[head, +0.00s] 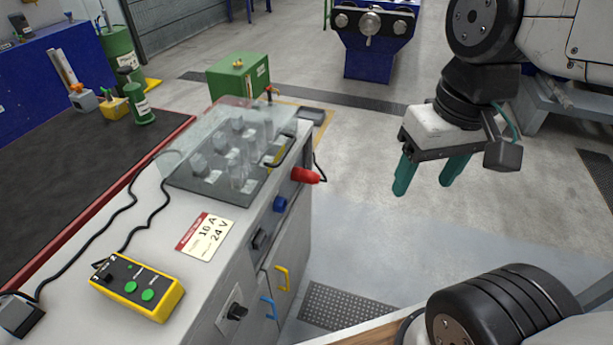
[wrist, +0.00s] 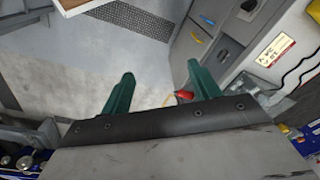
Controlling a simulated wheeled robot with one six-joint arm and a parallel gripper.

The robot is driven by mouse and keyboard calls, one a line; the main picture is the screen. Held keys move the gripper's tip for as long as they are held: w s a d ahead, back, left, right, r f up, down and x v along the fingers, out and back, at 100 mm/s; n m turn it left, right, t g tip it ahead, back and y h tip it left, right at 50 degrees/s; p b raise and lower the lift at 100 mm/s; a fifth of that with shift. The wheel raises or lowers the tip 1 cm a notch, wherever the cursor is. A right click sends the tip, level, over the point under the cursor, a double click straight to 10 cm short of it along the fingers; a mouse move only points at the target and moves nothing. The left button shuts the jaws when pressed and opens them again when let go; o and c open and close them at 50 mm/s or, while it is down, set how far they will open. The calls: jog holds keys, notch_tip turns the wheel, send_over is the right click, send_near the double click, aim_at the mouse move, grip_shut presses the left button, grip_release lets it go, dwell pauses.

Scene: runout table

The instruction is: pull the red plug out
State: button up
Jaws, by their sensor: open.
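The red plug (head: 305,175) sticks out of the side face of the grey cabinet, near its far upper corner, with a dark cable hanging by it. In the wrist view the red plug (wrist: 184,95) shows small, just inside the right finger, which partly hides what is around it. My gripper (head: 428,180) is open and empty, with two green fingers pointing down. It hangs in the air to the right of the plug, clearly apart from it. The fingers also show in the wrist view (wrist: 157,82).
The cabinet (head: 232,277) has a blue plug (head: 280,203), dark sockets and yellow and blue handles on the same face. A clear cover (head: 225,120) and a yellow button box (head: 137,287) are on top. The floor between gripper and cabinet is free.

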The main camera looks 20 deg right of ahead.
jog(key=w+a+f+m+g+y, duration=0.1)
jog(key=w+a+f+m+y, duration=0.1)
jog(key=w+f+m+y, duration=0.35)
jog(key=w+a+f+m+g+y, duration=0.1)
jog(key=w+a+f+m+y, duration=0.15)
jog(key=w, duration=0.65)
jog(key=w+a+f+m+g+y, duration=0.1)
jog(key=w+a+f+m+y, duration=0.15)
jog(key=w+f+y, duration=0.4)
jog(key=w+d+f+m+t+y, duration=0.2)
jog(key=w+d+f+m+t, duration=0.3)
jog(key=w, duration=0.3)
jog(key=m+t+h, duration=0.2)
jog(key=m+t, duration=0.6)
jog(key=m, duration=0.2)
send_near(311, 178)
jog(key=w+f, duration=0.1)
jog(key=w, duration=0.1)
jog(key=shift+w+n, duration=0.1)
jog(key=shift+n, duration=0.15)
jog(key=shift+a, duration=0.1)
jog(key=shift+f+x, duration=0.2)
jog(key=shift+x, duration=4.3)
